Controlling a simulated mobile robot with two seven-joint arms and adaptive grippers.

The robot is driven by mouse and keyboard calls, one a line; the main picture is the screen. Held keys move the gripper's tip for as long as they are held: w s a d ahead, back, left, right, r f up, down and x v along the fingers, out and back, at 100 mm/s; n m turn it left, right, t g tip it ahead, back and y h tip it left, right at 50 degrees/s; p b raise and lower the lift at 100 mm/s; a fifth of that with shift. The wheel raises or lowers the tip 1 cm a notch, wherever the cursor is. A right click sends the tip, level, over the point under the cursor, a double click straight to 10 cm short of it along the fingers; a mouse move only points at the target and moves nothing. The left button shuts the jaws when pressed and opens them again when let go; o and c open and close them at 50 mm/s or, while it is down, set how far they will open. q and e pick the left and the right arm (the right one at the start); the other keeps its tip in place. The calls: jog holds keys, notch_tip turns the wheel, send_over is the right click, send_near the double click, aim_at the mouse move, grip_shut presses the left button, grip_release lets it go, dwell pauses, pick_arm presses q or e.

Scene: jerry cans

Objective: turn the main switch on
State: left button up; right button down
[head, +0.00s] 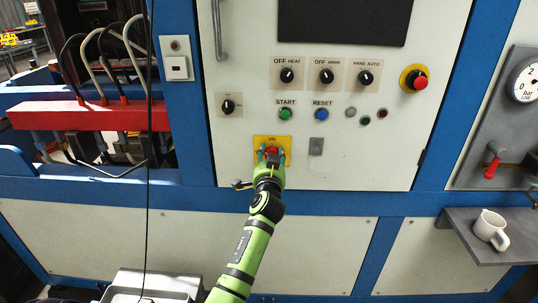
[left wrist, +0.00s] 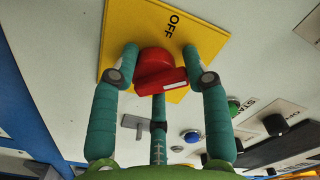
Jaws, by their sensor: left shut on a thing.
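The main switch is a red rotary knob (left wrist: 155,64) on a yellow plate (left wrist: 118,40) low on the white cabinet door. It also shows small in the head view (head: 271,151); the plate's upper edge there reads ON. In the left wrist view, the word OFF shows on the plate near the knob. My left gripper (head: 271,157) is at the plate, its green fingers on both sides of the knob and shut on it. The fingers and wrist hide part of the knob and the plate's lower part in the head view. My right gripper is not in view.
Above the switch are a green START button (head: 285,113), a blue RESET button (head: 321,114) and several black selector knobs. A grey latch (head: 316,146) sits close to the right of the plate. A red emergency stop (head: 416,80) is at upper right.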

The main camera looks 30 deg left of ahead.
pick_arm(q)
jog(key=m, duration=0.2)
jog(key=m+p, duration=0.1)
jog(key=m, duration=0.1)
jog(key=shift+w+d+m, duration=0.15)
jog(key=shift+d+m, duration=0.15)
jog(key=shift+d, duration=0.1)
jog(key=shift+f+m+p, duration=0.3)
jog(key=shift+m, duration=1.2)
jog(key=shift+d+f, duration=0.1)
jog(key=shift+f, duration=0.05)
jog(key=o, duration=1)
jog(key=shift+a+r, duration=0.2)
jog(key=v, duration=1.2)
